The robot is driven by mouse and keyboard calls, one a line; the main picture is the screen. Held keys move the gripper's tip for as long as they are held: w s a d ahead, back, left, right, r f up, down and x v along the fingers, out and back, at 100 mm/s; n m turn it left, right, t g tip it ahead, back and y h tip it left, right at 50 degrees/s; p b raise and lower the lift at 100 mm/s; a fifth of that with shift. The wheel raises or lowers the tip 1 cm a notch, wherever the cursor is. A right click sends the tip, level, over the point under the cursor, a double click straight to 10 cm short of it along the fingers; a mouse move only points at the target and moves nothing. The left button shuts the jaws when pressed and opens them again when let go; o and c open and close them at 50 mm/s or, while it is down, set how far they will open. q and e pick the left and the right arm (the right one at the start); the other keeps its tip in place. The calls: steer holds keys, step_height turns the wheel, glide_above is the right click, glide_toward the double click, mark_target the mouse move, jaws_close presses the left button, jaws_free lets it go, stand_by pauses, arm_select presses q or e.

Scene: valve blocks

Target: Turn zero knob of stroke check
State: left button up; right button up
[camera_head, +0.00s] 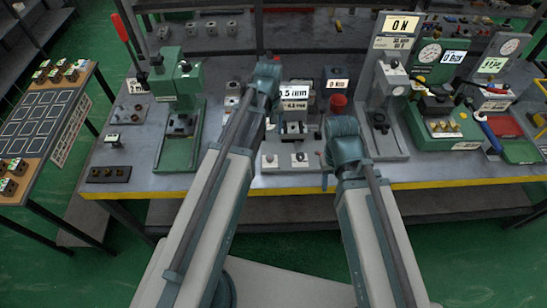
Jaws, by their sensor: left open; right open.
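I cannot read which is the zero knob. My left gripper (270,122) is open beside the display, partly hidden by its own wrist. My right gripper (323,177) is open, low and right of the right knob block, apart from it.
The bench has a yellow front edge (450,183). A side table (40,118) holds small blocks.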

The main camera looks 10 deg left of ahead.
mark_target(270, 157)
arm_select(q)
step_height(270, 157, down, 14)
steer(key=b, duration=1.4)
jaws_close()
